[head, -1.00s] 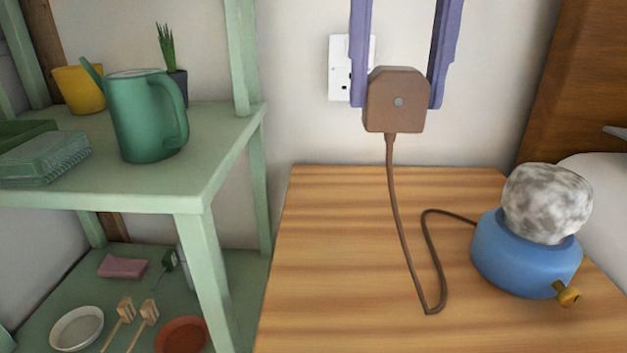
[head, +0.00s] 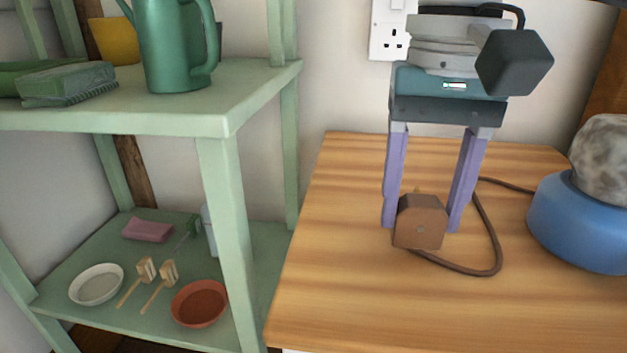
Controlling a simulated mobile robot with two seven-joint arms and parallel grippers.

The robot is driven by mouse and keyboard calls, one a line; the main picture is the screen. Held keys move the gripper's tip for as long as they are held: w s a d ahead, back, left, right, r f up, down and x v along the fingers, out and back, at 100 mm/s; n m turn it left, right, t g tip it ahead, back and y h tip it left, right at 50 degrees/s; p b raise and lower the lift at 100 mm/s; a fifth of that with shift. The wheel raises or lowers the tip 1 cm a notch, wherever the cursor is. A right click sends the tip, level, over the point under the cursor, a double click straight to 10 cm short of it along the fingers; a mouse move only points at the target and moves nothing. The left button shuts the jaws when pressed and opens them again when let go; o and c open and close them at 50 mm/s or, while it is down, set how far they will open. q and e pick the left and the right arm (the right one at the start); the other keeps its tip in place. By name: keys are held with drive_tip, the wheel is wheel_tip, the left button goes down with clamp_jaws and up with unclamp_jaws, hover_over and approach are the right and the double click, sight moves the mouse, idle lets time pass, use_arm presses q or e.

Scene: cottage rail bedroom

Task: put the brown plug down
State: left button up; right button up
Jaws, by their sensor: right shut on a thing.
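The brown plug (head: 418,224) is a chunky block with a brown cable. My right gripper (head: 424,212) comes down from above with two purple fingers, shut on the plug from its left and right sides. The plug is low over the wooden tabletop (head: 345,290), at or very near its surface; I cannot tell whether it touches. Its cable (head: 497,250) loops on the wood to the right and runs back toward the blue lamp base (head: 575,228). My left gripper is not in view.
A white wall socket (head: 392,40) is behind my gripper. The lamp with a mottled globe (head: 603,158) stands at the right. A green shelf unit (head: 240,110) with a watering can (head: 170,45) is at the left. The tabletop's left and front parts are clear.

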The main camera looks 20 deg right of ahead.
sight(422, 200)
drive_tip(key=shift+f, duration=0.2)
drive_tip(key=shift+f+b, duration=0.45)
drive_tip(key=shift+f, duration=0.05)
drive_tip(key=o, duration=1.4)
drive_tip(key=shift+c, duration=0.2)
drive_tip(key=shift+r, duration=0.1)
drive_tip(key=shift+r+p, duration=0.4)
drive_tip(key=shift+p, duration=0.1)
wheel_tip(422, 200, up, 12)
drive_tip(key=p, duration=0.5)
